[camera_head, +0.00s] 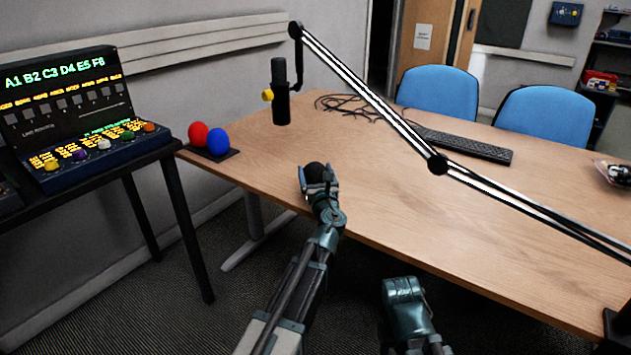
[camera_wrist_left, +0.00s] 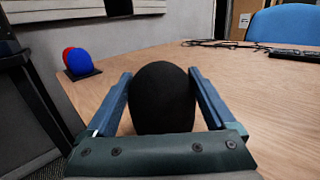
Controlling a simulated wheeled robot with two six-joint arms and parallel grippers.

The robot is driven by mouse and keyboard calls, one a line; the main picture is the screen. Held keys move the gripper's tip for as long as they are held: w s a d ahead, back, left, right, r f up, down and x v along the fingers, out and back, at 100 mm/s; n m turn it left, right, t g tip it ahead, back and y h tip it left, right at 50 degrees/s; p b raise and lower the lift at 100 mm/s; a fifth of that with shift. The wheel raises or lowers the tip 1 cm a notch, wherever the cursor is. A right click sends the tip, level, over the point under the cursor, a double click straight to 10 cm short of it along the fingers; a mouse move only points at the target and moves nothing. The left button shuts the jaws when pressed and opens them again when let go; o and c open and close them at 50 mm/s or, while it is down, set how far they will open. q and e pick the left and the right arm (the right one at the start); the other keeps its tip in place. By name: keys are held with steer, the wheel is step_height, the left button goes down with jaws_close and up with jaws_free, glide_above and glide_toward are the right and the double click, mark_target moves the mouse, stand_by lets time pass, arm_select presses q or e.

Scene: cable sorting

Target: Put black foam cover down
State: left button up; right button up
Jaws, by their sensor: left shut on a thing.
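The black foam cover (camera_head: 315,171) is a dark rounded piece between the fingers of my left gripper (camera_head: 318,183). In the left wrist view the cover (camera_wrist_left: 163,98) stands between the two blue-grey fingers of my left gripper (camera_wrist_left: 163,95), which is shut on it. The gripper is over the near left part of the wooden table (camera_head: 400,205). I cannot tell whether the cover touches the table top. My right arm (camera_head: 405,300) shows at the bottom of the head view, but its fingertips do not show.
A red ball (camera_head: 198,134) and a blue ball (camera_head: 218,141) sit on a dark base at the table's left. A black microphone (camera_head: 281,95) hangs from a boom arm (camera_head: 370,95) crossing the table. Loose cables (camera_head: 350,105) and a keyboard (camera_head: 463,144) lie behind. The middle is clear.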

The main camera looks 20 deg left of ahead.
arm_select(q)
steer(key=shift+f, duration=0.6)
steer(key=shift+r, duration=0.15)
arm_select(e)
steer(key=shift+f, duration=0.45)
steer(key=shift+f, duration=0.1)
arm_select(q)
steer(key=o, duration=1)
steer(key=shift+s+d, duration=0.1)
steer(key=shift+s, duration=0.2)
steer(key=b+v, duration=0.1)
steer(key=v, duration=1)
steer(key=shift+s, duration=0.2)
arm_select(e)
steer(key=shift+f, duration=0.4)
arm_select(q)
steer(key=shift+d, duration=0.1)
